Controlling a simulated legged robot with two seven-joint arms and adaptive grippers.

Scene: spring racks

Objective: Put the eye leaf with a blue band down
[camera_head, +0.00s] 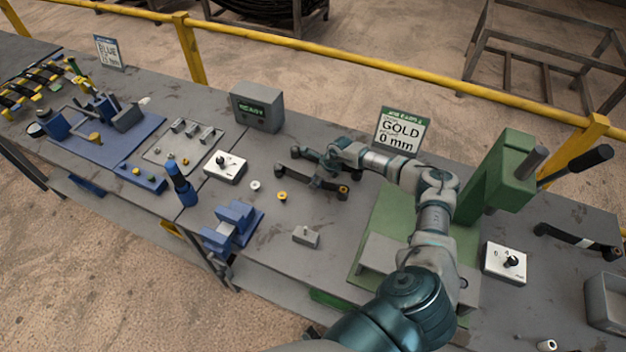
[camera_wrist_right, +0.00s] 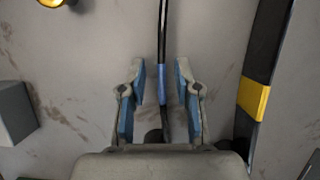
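The eye leaf with a blue band (camera_wrist_right: 162,84) is a thin dark bar in the right wrist view. It runs from the top edge down between the fingers of my right gripper (camera_wrist_right: 160,88). The fingers are apart, with a gap on each side of the band, and the leaf's near end is partly hidden by the gripper body. My left gripper is in neither view.
A dark leaf with a yellow band (camera_wrist_right: 254,99) lies close to the right. The GOLD sign (camera_head: 400,131) stands behind. A green press (camera_head: 500,180) is to the right. A grey block (camera_head: 306,236) and a small yellow-topped part (camera_head: 282,196) are nearby.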

